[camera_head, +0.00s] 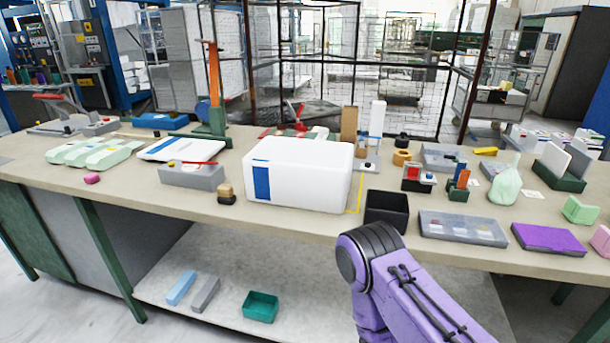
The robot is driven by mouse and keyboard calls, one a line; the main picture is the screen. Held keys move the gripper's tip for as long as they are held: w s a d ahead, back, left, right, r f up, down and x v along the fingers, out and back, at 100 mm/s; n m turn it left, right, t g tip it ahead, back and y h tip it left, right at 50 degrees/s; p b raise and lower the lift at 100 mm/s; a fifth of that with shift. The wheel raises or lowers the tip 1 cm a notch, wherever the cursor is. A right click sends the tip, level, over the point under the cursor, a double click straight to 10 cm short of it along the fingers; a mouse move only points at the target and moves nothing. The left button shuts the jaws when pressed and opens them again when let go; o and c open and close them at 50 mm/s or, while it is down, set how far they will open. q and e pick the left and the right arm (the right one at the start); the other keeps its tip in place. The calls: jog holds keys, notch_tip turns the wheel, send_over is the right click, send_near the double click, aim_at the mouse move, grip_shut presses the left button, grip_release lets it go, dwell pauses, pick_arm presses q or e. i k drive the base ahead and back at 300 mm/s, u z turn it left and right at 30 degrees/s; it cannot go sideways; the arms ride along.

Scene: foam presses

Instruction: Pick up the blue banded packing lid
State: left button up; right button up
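A flat white lid with a blue band (172,150) lies on the left half of the table, behind a grey box with red and yellow parts on top. A large white box with a blue stripe (310,178) stands to its right, near the table's middle. The lid and the box are apart. Neither of my grippers shows in the head view. Only a purple link of my arm comes in from the bottom right, in front of the table's edge.
The grey box (192,176) stands close in front of the lid. Pale green packs (92,153) lie to the lid's left. A black open bin (386,212), a grey tray (432,228) and a purple slab (548,239) occupy the right side. The front left of the tabletop is mostly clear.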

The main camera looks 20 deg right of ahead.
aim_at(166, 150)
jog(key=u, duration=1.4)
jog(key=i, duration=2.3)
jog(key=z, duration=3)
